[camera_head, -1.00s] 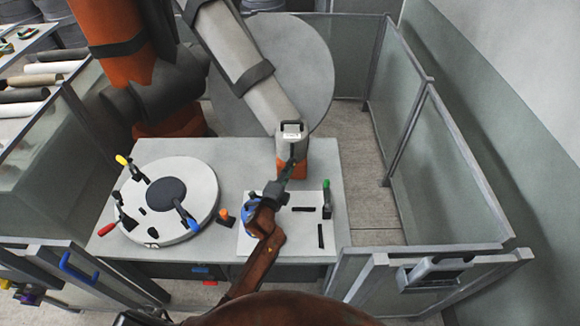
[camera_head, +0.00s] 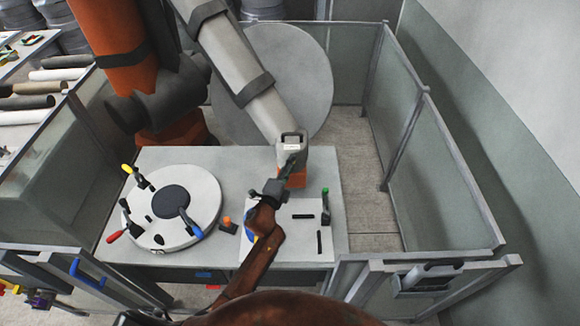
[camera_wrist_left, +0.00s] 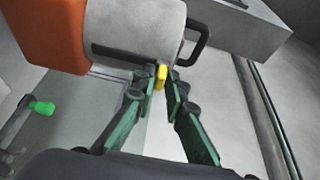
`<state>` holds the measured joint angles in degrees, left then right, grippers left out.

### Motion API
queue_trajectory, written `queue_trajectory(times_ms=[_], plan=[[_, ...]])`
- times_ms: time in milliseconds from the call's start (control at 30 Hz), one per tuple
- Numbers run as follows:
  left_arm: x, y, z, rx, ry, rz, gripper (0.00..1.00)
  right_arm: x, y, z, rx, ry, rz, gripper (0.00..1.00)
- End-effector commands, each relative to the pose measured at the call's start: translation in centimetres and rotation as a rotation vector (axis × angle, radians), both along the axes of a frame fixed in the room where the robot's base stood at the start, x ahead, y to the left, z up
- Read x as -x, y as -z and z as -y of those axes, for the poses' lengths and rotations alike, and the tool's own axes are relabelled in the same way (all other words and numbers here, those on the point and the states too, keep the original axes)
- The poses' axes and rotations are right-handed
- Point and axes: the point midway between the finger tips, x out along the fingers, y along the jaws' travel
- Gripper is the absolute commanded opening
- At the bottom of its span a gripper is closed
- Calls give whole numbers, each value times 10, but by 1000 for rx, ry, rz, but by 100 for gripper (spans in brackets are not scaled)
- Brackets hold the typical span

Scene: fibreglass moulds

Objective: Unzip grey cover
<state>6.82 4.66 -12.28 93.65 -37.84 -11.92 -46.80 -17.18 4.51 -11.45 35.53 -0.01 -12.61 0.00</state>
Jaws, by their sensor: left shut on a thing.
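The grey cover (camera_head: 237,65) is a long sleeve with dark bands on the big orange robot's arm. Its lower end, with a black handle, meets an orange section (camera_head: 292,180). In the left wrist view the cover's end (camera_wrist_left: 140,28) is close and pale, with a dark strip (camera_wrist_left: 118,54) along its lower side. A small yellow zip pull (camera_wrist_left: 161,77) hangs at the end of this strip. My left gripper (camera_head: 290,162) is at the cover's lower end. In the wrist view its green-sided fingers (camera_wrist_left: 168,80) are closed on the yellow pull. My right gripper is out of view.
A grey table (camera_head: 240,165) stands below, with a round white mould (camera_head: 205,205) and clamps at left. Fence panels (camera_head: 455,175) stand to the right. Bare floor (camera_head: 355,160) shows between table and fence.

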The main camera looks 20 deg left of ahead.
Motion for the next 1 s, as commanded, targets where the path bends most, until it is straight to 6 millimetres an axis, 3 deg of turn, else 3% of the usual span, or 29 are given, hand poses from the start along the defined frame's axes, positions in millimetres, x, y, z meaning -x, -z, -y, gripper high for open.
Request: queue_trajectory(times_ms=[333, 367, 533, 833, 1000], plan=[[0, -4, 0, 0, 0, 0, 0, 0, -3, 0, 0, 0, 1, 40], [0, -4, 0, 0, 0, 0, 12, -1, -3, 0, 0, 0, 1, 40], [0, -4, 0, 1, 0, 0, 24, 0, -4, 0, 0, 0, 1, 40], [1, -4, 0, 1, 0, -1, 25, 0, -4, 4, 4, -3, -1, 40], [19, -2, -3, 0, -1, -3, 25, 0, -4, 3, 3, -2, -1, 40]])
